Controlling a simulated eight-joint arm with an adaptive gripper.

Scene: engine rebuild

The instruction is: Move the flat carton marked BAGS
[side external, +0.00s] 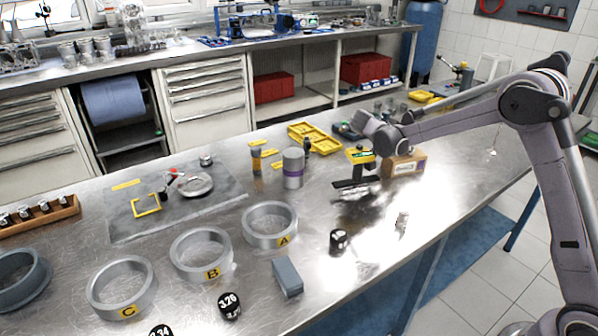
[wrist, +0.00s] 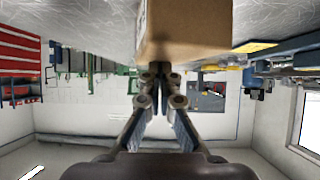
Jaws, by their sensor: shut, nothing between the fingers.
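In the wrist view a brown box face (wrist: 186,32) fills the top middle, just beyond my fingertips (wrist: 160,78). The fingers are together and empty. I cannot tell whether they touch the carton.
Metal rings (side external: 270,226) are at left. Bare bench lies between.

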